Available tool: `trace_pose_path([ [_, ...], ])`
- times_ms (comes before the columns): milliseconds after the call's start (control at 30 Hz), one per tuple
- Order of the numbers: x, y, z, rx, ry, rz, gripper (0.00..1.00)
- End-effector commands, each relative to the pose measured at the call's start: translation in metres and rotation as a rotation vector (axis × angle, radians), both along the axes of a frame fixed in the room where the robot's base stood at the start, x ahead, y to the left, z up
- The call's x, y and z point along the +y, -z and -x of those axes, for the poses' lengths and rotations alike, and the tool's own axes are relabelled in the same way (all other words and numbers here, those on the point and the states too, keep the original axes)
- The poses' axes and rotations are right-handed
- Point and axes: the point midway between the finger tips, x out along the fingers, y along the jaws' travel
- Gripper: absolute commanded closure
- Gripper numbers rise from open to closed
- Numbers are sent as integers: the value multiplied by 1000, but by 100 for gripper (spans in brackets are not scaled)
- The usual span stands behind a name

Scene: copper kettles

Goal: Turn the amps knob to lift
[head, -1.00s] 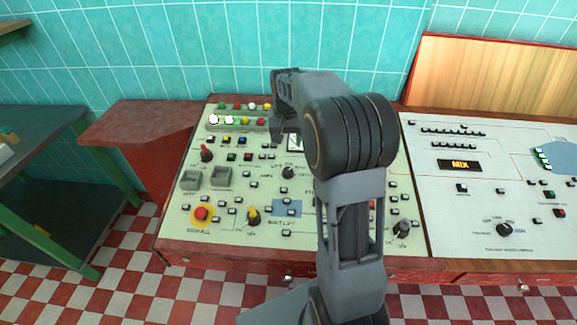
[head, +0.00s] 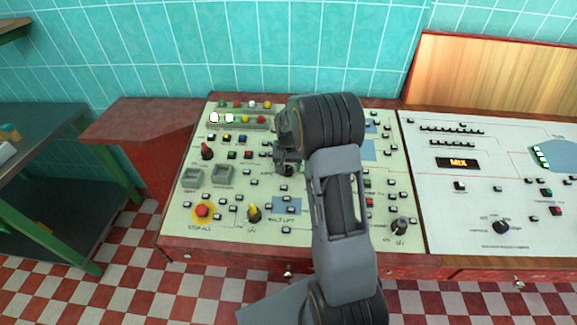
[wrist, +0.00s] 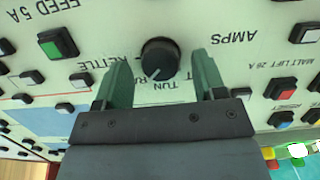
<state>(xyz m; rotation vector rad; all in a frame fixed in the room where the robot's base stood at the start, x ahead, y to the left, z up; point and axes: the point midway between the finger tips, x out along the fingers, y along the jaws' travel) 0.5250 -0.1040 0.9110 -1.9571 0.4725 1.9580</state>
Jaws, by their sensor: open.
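The black amps knob (wrist: 159,60) sits on the pale panel, with AMPS printed beside it, upside down in the wrist view. A thin pale pointer line shows on the knob. KETTLE and TUN are printed around it; other lettering is partly hidden by the right finger, so I cannot read the lift mark. My gripper (wrist: 160,68) is open, with one green finger on each side of the knob and visible gaps to it. I cannot tell how deep the fingertips reach. In the head view the knob (head: 288,171) shows just below my gripper.
Several push buttons surround the knob, including a green one (wrist: 57,44) and a red one (wrist: 286,88). A red stop button (head: 202,210) and a yellow-topped knob (head: 253,213) are nearer the panel's front. A second console (head: 480,210) stands at right.

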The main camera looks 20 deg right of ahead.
Motion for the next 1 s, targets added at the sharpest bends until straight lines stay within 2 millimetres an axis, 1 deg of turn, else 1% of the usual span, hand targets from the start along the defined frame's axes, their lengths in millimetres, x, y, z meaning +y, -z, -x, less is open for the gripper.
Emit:
trace_pose_path([
  [167,0,7,0,1,0,0,36],
  [433,0,7,0,0,0,0,36],
  [900,0,7,0,0,1,0,81],
  [933,0,7,0,0,1,0,84],
  [967,-4,7,0,-1,2,0,85],
  [1000,-3,7,0,0,0,0,85],
])
